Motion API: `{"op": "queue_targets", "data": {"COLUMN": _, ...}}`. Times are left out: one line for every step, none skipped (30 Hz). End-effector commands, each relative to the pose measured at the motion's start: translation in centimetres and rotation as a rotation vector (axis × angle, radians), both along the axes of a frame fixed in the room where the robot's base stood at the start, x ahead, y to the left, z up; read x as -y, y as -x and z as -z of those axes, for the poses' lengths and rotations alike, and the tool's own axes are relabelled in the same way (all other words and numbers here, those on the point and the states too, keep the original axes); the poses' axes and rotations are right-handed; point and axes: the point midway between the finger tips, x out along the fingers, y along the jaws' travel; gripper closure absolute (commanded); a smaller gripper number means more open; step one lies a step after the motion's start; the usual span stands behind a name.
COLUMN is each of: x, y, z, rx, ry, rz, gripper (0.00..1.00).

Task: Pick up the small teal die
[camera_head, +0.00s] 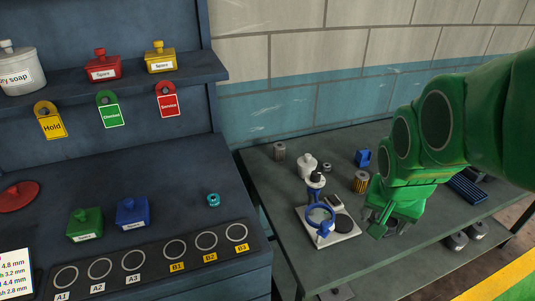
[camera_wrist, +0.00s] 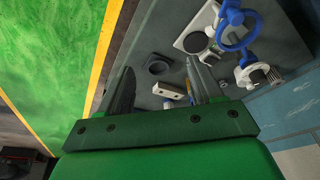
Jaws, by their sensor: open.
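The small teal die (camera_head: 213,200) lies on the dark blue bench top, right of the blue lidded box and behind the row of ringed places. It looks short and round with a dark middle. My gripper (camera_head: 384,228) is far to its right, above the grey table. In the wrist view my gripper (camera_wrist: 160,88) is open, its two fingers apart with nothing held between them. The die does not show in the wrist view.
A green box (camera_head: 85,225) and a blue box (camera_head: 132,212) stand left of the die. A ringed strip (camera_head: 150,262) runs along the front. A white-based stand with a blue ring (camera_head: 328,222) is on the grey table (camera_head: 275,195). Tags hang from the shelf (camera_head: 120,85).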

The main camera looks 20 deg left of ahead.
Motion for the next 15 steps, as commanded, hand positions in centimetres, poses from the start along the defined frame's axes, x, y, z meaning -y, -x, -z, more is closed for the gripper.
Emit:
{"op": "queue_targets", "data": {"x": -1.4, "y": -1.8, "z": 0.0, "rx": 0.042, "ry": -0.002, "rz": -0.01, "gripper": 0.35}}
{"op": "queue_targets", "data": {"x": -2.3, "y": -3.0, "z": -0.3, "rx": 0.077, "ry": -0.008, "rz": -0.014, "gripper": 0.35}}
{"op": "queue_targets", "data": {"x": -3.3, "y": -4.6, "z": -0.6, "rx": 0.122, "ry": -0.014, "rz": -0.021, "gripper": 0.35}}
{"op": "queue_targets", "data": {"x": -4.2, "y": -5.8, "z": -0.8, "rx": 0.158, "ry": -0.02, "rz": -0.027, "gripper": 0.35}}
{"op": "queue_targets", "data": {"x": -5.1, "y": -7.1, "z": -1.1, "rx": 0.197, "ry": -0.024, "rz": -0.037, "gripper": 0.35}}
{"op": "queue_targets", "data": {"x": -6.2, "y": -8.8, "z": -1.6, "rx": 0.25, "ry": -0.03, "rz": -0.05, "gripper": 0.35}}
{"op": "queue_targets", "data": {"x": -7.0, "y": -10.1, "z": -2.0, "rx": 0.291, "ry": -0.035, "rz": -0.065, "gripper": 0.35}}
{"op": "queue_targets", "data": {"x": -7.7, "y": -11.2, "z": -2.4, "rx": 0.328, "ry": -0.04, "rz": -0.078, "gripper": 0.35}}
{"op": "queue_targets", "data": {"x": -8.7, "y": -12.7, "z": -2.9, "rx": 0.378, "ry": -0.045, "rz": -0.102, "gripper": 0.35}}
{"op": "queue_targets", "data": {"x": -9.4, "y": -13.7, "z": -3.2, "rx": 0.413, "ry": -0.048, "rz": -0.119, "gripper": 0.35}}
{"op": "queue_targets", "data": {"x": -10.1, "y": -14.7, "z": -3.6, "rx": 0.451, "ry": -0.051, "rz": -0.14, "gripper": 0.35}}
{"op": "queue_targets", "data": {"x": -11.0, "y": -16.0, "z": -4.2, "rx": 0.496, "ry": -0.053, "rz": -0.168, "gripper": 0.35}}
{"op": "queue_targets", "data": {"x": -11.7, "y": -16.8, "z": -4.6, "rx": 0.532, "ry": -0.057, "rz": -0.191, "gripper": 0.35}}
{"op": "queue_targets", "data": {"x": -12.3, "y": -17.7, "z": -5.0, "rx": 0.565, "ry": -0.059, "rz": -0.215, "gripper": 0.35}}
{"op": "queue_targets", "data": {"x": -13.2, "y": -18.7, "z": -5.6, "rx": 0.61, "ry": -0.061, "rz": -0.251, "gripper": 0.35}}
